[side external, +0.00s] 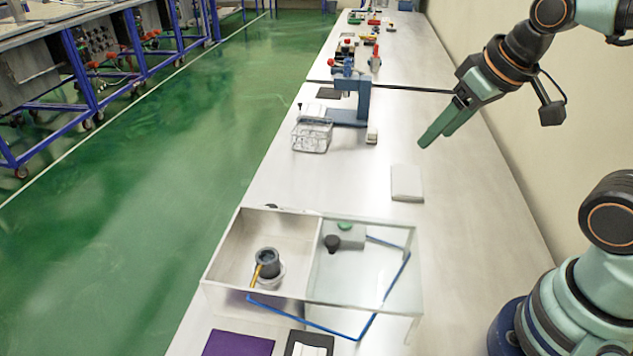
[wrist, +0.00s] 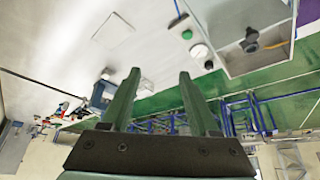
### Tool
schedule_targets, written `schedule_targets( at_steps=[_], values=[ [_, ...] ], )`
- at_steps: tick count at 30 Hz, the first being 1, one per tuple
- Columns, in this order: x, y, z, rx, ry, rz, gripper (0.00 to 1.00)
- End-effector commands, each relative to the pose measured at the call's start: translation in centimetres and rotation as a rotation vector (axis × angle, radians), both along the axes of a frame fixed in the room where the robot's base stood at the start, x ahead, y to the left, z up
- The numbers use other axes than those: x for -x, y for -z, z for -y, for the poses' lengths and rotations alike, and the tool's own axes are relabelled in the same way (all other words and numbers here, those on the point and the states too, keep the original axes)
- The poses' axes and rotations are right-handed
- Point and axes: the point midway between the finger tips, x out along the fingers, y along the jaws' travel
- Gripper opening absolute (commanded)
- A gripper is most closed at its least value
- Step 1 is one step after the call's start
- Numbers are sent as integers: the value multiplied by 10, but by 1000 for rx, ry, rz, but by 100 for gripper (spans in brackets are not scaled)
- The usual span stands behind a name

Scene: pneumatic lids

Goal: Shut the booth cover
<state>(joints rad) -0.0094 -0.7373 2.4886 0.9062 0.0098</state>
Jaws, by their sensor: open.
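The booth is a pale, box-like enclosure (side external: 229,247) at the front of the bench; its left part is open at the top. A dark grey cup (side external: 267,258) with a yellow stick stands inside. A clear panel (side external: 375,285), apparently the cover, extends over the right side; how it is hinged is unclear. The booth also shows at upper right in the wrist view (wrist: 275,62), where I cannot make out the panel. My gripper (side external: 433,139) is open and empty, above the bench beyond the booth. Its two green fingers (wrist: 160,74) are apart in the wrist view.
A green button (side external: 345,226) and a black knob (side external: 332,243) sit by the panel, with a blue tube (side external: 397,275) around it. A white pad (side external: 407,182), clear basket (side external: 311,137) and blue press (side external: 350,100) stand farther back. A purple pad (side external: 238,343) lies in front.

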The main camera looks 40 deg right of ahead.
Motion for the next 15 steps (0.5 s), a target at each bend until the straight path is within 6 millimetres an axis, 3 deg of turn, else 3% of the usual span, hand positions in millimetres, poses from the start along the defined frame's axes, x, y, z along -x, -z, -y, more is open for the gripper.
schedule_targets(
  at_steps=[5,15],
  values=[
    [-11,-4,-30,-33,-19,-92,62],
    [-30,0,-139,-40,-23,-375,62]
  ],
)
